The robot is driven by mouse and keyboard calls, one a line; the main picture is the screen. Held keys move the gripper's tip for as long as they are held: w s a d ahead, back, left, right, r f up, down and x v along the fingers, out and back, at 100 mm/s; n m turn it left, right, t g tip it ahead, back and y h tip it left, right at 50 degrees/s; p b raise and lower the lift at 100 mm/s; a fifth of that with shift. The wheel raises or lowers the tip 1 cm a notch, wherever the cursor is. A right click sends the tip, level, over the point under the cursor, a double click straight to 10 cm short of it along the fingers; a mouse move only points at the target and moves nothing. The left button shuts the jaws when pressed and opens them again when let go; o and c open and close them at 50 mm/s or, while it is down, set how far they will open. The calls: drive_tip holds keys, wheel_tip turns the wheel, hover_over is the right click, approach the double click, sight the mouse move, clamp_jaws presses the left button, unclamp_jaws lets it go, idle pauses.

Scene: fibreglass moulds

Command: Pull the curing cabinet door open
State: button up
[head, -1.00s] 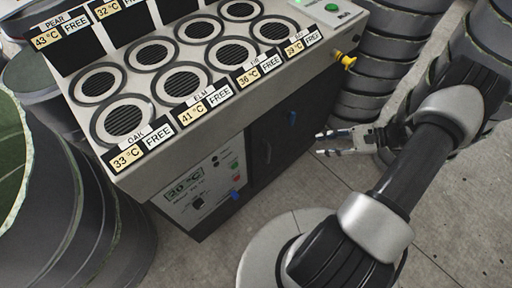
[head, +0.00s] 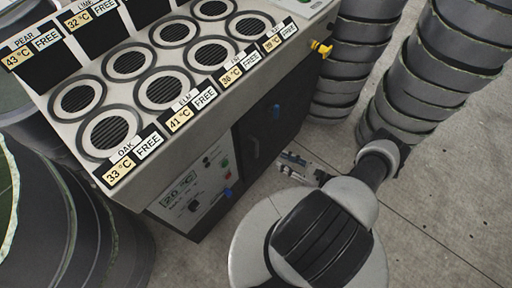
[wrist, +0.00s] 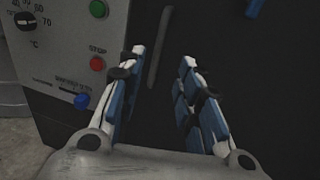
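The curing cabinet (head: 190,128) stands at the left in the head view, with a dark door (head: 285,122) on its front. The door looks shut. A dark upright bar handle (head: 253,148) is on the door near the control panel; it also shows in the wrist view (wrist: 159,48), ahead of the fingertips and between their lines. My gripper (head: 287,168) is open and empty in front of the door; in the wrist view the two blue-padded fingers (wrist: 163,60) are spread apart. The handle appears beyond the fingers; I cannot tell the exact gap.
The control panel (head: 197,180) has green and red buttons and a blue knob (wrist: 82,101). A blue latch-like part (head: 276,111) sits on the door. A yellow valve (head: 321,48) juts from the cabinet corner. Dark round mould stacks (head: 425,80) stand right.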

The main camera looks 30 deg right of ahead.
sight(257, 148)
drive_tip(key=x, duration=1.2)
drive_tip(key=shift+w+a+b, duration=0.25)
drive_tip(key=shift+w+b, duration=0.05)
drive_tip(key=shift+b, duration=0.1)
drive_tip(key=shift+c, duration=0.3)
clamp_jaws()
